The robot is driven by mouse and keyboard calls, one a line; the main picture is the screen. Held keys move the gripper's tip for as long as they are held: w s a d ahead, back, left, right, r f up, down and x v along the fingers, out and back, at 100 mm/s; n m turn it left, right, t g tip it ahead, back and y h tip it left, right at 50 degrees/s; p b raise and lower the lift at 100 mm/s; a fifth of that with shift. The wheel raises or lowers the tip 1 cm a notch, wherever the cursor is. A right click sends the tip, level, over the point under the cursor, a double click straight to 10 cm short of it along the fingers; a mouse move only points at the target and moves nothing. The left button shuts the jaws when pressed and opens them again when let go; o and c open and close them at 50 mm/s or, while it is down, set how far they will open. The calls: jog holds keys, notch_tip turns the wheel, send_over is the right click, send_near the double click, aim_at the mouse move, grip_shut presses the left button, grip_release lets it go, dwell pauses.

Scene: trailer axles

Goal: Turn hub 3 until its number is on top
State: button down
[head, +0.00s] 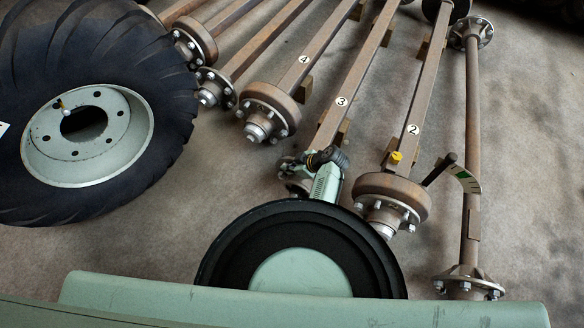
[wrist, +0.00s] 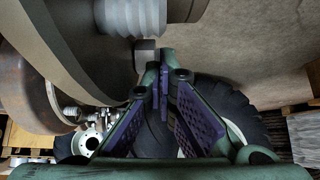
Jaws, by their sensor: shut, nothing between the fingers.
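The axle marked 3 (head: 341,101) runs down the middle of the head view. Its hub (head: 297,178) is at the near end, mostly hidden behind my arm. My gripper shows in the wrist view (wrist: 163,88), shut and empty. Its fingertips are close beside a stud (wrist: 147,50) on a large rusty-grey hub (wrist: 85,50) that fills the upper left, apparently hub 3. I cannot tell whether they touch it. A ribbed silver part (wrist: 130,15) is above the stud. No number shows on the visible part of this hub.
The hub of axle 4 (head: 268,110) is left of hub 3, and the hub of axle 2 (head: 390,198) is close on the right. A big tyre (head: 165,75) lies at left. Concrete floor (head: 530,190) is clear at far right.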

jog(key=w+a+f+g+h+b, duration=0.1)
jog(key=w+a+f+g+h, duration=0.1)
jog(key=a+f+h, duration=0.2)
jog(key=shift+a+f+h+b, duration=0.4)
jog(key=shift+f+h, duration=0.3)
jog(key=shift+h, duration=0.3)
dwell(0.3)
